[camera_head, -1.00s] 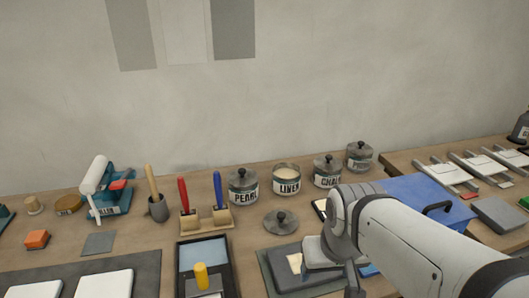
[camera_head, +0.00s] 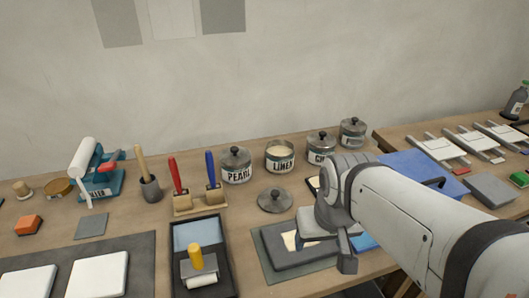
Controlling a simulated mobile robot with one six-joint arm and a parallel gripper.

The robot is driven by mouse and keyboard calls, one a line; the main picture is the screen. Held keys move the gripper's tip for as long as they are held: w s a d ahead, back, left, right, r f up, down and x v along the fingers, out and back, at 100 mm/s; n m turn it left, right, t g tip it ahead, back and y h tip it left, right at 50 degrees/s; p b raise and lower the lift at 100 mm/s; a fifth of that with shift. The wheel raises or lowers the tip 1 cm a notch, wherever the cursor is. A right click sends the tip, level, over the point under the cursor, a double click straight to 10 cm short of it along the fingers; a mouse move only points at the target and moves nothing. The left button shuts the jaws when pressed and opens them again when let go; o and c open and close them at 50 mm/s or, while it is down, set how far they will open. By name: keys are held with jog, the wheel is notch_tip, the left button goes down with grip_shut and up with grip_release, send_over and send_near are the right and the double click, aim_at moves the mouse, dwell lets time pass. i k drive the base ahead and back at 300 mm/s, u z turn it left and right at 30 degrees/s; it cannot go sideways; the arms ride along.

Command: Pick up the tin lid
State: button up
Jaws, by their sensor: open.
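The tin lid (camera_head: 275,200) is a round grey metal lid with a dark knob on top. It lies flat on the wooden table, knob up, in front of the LINEN tin (camera_head: 280,156), which stands open with pale contents. My gripper (camera_head: 328,243) is to the right of the lid and nearer the camera, apart from it, above a dark slab. It is open, and I see nothing held in it. My wrist partly hides the fingers and the things behind it.
Lidded tins PEARL (camera_head: 236,166), another (camera_head: 321,148) and a third (camera_head: 352,132) stand behind. Two brushes on a wooden rest (camera_head: 200,203) and a black tray (camera_head: 226,262) are left of the lid. A blue box (camera_head: 408,172) is right. Bare table surrounds the lid.

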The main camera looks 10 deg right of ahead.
aim_at(273, 199)
jog(key=z, duration=1.05)
jog(key=k, duration=1.1)
jog(key=u, duration=0.75)
jog(key=i, duration=1)
